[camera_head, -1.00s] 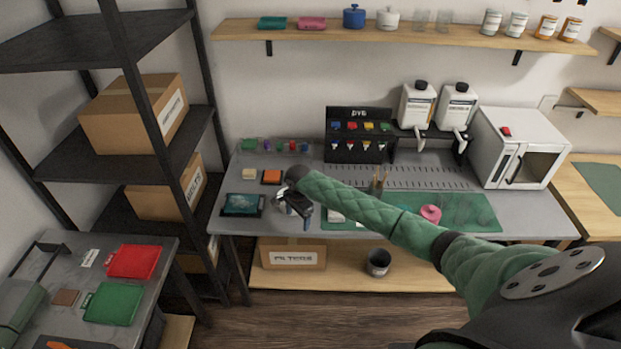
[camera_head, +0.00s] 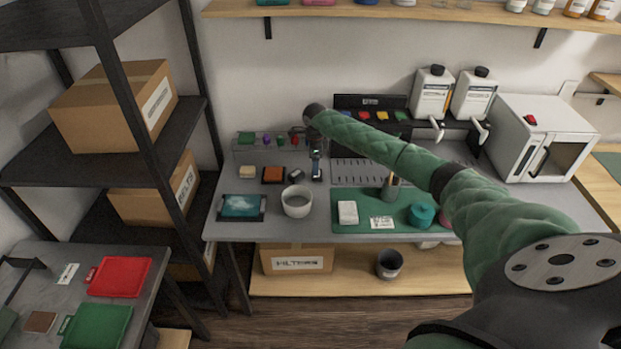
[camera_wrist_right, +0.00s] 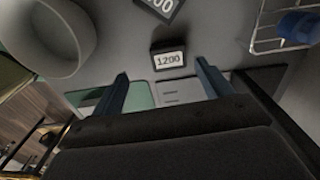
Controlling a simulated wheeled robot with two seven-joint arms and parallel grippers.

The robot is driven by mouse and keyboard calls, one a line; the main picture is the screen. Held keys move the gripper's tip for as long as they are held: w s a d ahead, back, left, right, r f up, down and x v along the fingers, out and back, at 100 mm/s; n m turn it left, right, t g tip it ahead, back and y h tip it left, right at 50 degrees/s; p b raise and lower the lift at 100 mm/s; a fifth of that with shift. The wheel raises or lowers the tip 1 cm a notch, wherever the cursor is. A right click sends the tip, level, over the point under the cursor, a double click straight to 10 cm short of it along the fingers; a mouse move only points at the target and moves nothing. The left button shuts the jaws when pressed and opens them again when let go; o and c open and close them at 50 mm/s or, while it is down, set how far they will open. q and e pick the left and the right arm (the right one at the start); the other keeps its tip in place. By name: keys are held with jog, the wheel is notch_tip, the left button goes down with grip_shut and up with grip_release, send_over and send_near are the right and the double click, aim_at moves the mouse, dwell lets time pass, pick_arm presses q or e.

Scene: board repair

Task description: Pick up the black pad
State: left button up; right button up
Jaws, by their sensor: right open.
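The black pad (camera_wrist_right: 168,45) is a small dark block with a white "1200" label, lying on the grey desk in the right wrist view. In the head view it seems to be the small dark block (camera_head: 297,172) right of the orange pad (camera_head: 273,174). My right gripper (camera_wrist_right: 161,70) is open, and the black pad lies beyond and between its fingertips, with nothing held. In the head view my right gripper (camera_head: 317,168) points down beside the dark block, partly covered by my wrist. My left gripper is out of view.
A white bowl (camera_head: 297,201) stands close in front; it fills the upper left of the right wrist view (camera_wrist_right: 50,35). A wire rack with a blue jar (camera_wrist_right: 298,25) is close at the right. Another dark block labelled "00" (camera_wrist_right: 160,8) lies beyond. A cream pad (camera_head: 247,172) lies farther left.

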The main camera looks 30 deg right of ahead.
jog(key=shift+w+d+f, duration=0.2)
jog(key=shift+w+d, duration=0.2)
jog(key=shift+w, duration=0.15)
jog(key=shift+d+m, duration=0.1)
jog(key=shift+m, duration=0.2)
jog(key=shift+s+f+p, duration=0.25)
jog(key=shift+s+p, duration=0.05)
jog(key=shift+p, duration=0.15)
jog(key=shift+w+f+p, duration=0.2)
jog(key=shift+f+p, duration=0.05)
jog(key=shift+f, duration=0.3)
jog(key=shift+w+f+p, duration=0.15)
jog(key=shift+f+p, duration=0.05)
jog(key=shift+f, duration=0.35)
jog(key=f, duration=0.1)
jog(key=f+p, duration=0.2)
jog(key=shift+s+a+f, duration=0.1)
jog(key=shift+a, duration=0.15)
jog(key=shift+f, duration=0.55)
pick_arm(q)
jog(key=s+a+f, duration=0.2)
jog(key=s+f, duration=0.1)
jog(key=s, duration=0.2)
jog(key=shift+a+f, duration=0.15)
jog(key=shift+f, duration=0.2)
pick_arm(e)
jog(key=c, duration=1.1)
